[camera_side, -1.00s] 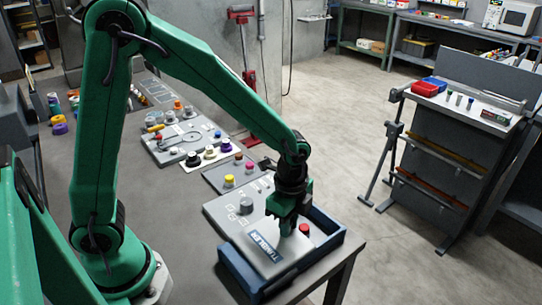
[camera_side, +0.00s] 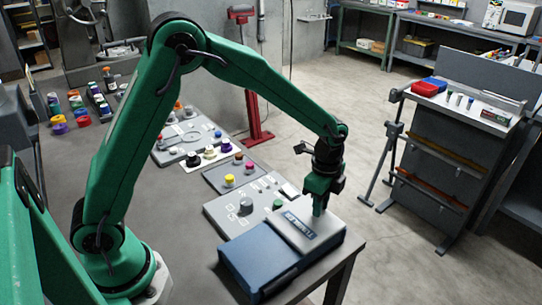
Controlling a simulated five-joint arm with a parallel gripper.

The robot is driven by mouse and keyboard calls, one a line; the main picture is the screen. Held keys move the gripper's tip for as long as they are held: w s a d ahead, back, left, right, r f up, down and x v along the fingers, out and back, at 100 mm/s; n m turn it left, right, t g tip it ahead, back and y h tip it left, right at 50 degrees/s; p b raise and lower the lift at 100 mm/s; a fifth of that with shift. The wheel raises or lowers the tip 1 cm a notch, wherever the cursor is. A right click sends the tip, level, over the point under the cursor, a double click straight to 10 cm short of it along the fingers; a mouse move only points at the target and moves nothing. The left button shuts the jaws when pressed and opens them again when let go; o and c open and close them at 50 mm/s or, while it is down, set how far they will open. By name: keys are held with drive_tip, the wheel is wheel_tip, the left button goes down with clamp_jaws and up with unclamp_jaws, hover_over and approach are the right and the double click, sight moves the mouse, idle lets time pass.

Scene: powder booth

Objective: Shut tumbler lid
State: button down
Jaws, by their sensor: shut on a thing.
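My gripper (camera_side: 319,211) points down at the lid's far edge, near the right end of the lettered strip. It is shut on a small part there that its fingers mostly hide. I cannot tell whether the lid sits flush.
A grey control panel (camera_side: 225,215) with a grey knob (camera_side: 246,205) and a green button (camera_side: 277,204) lies behind the box. More panels with coloured knobs stretch farther back.

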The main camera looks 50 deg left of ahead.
drive_tip(key=shift+w+d+r, duration=0.1)
drive_tip(key=shift+w, duration=0.25)
drive_tip(key=c, duration=1.3)
unclamp_jaws()
drive_tip(key=shift+s, duration=0.1)
drive_tip(key=shift+r, duration=0.1)
drive_tip(key=shift+r, duration=3.75)
